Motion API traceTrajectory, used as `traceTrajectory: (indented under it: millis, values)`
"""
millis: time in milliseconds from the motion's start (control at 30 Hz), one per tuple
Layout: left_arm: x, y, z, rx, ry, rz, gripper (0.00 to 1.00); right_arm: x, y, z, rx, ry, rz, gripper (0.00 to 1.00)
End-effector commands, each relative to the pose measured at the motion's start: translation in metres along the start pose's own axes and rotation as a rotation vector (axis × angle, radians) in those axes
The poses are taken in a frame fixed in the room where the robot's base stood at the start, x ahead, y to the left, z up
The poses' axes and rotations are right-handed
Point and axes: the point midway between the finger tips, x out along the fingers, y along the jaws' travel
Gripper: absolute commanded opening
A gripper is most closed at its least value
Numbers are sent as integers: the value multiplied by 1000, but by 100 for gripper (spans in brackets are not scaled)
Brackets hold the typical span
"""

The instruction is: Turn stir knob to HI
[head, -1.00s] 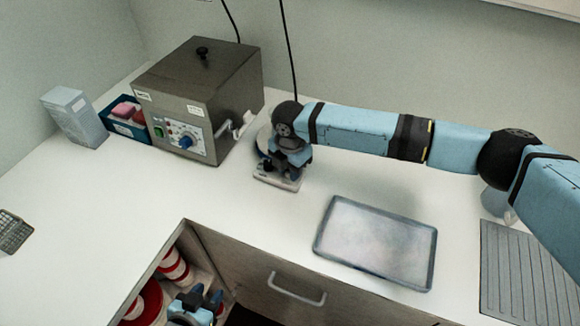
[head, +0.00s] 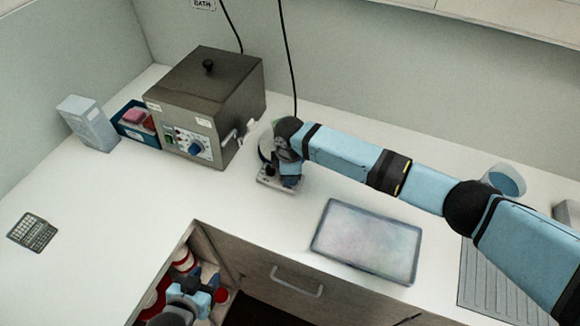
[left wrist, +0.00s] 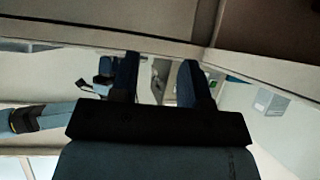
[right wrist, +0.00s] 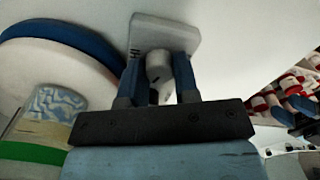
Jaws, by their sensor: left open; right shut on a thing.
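The stirrer (head: 264,181) is a small pale unit on the counter, right of the grey metal box. My right gripper (head: 279,180) is over its front part. In the right wrist view, the fingers are shut on the pale stir knob (right wrist: 158,66), one on each side. The knob stands on the white front panel (right wrist: 165,30); part of a printed mark shows beside the left finger. A dark line shows on the knob, but its exact setting is unclear. My left gripper (head: 208,284) is open and empty, low over the open cupboard; its spread fingers show in the left wrist view (left wrist: 158,85).
The grey metal box (head: 205,90) has its own blue knob (head: 196,149). A blue-rimmed white disc (right wrist: 75,60) and a green-banded container (right wrist: 40,145) are beside the right gripper. A tray (head: 367,242) lies front right. The counter at left is mostly clear.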

Motion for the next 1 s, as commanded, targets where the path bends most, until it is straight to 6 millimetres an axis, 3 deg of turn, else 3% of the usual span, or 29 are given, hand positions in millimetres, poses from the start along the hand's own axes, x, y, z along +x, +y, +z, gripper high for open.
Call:
traceTrajectory:
  millis: [100,400,1000]
  values:
    - [-9,0,-11,-2,-3,-2,43,-5,0,0,113,1,-2,5]
    - [-21,0,-18,-13,-11,-7,43,-2,0,0,398,1,-2,5]
    - [-12,-1,-22,-41,-8,-18,43,-1,2,0,947,2,0,5]
